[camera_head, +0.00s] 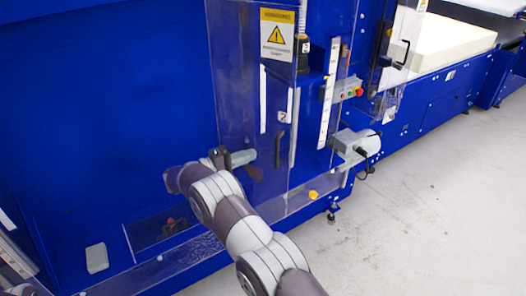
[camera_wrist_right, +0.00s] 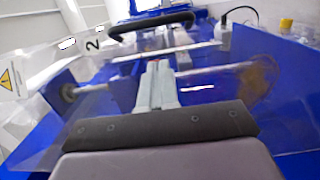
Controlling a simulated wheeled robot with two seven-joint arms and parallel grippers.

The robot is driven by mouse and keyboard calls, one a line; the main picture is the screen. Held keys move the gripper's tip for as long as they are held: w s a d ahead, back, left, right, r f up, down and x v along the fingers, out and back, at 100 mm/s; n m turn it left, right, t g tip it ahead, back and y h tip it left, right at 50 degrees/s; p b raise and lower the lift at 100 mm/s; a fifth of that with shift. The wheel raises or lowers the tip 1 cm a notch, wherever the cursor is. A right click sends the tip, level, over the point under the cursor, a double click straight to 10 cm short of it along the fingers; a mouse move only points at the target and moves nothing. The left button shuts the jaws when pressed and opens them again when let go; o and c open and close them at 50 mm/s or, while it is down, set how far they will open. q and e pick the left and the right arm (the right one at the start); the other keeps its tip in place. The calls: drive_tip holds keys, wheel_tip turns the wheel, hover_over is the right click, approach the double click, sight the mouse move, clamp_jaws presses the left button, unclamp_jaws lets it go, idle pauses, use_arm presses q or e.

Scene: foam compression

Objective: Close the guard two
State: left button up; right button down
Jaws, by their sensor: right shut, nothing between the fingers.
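Guard two is a clear panel (camera_head: 240,100) with a "2" label (camera_head: 282,117) and a dark upright handle (camera_head: 280,148). In the right wrist view the handle (camera_wrist_right: 150,27) is a dark bar beyond my fingertips, with the "2" label (camera_wrist_right: 93,45) to its left. My right gripper (camera_head: 251,156) is shut and empty, in front of the blue machine and a little left of the handle. Its closed fingers (camera_wrist_right: 158,75) point towards the handle, with a visible gap.
A yellow warning sign (camera_head: 277,35) is on the clear panel above. A button box (camera_head: 349,88) and a grey motor (camera_head: 357,143) stick out to the right. A cream foam block (camera_head: 452,45) lies farther right. The grey floor (camera_head: 430,200) is clear.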

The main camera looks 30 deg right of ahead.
drive_tip(key=s+d+p, duration=0.1)
drive_tip(key=d, duration=0.1)
drive_tip(key=s+d+p, duration=0.1)
drive_tip(key=s+d, duration=0.1)
drive_tip(key=shift+d+p, duration=0.1)
drive_tip(key=shift+p, duration=0.25)
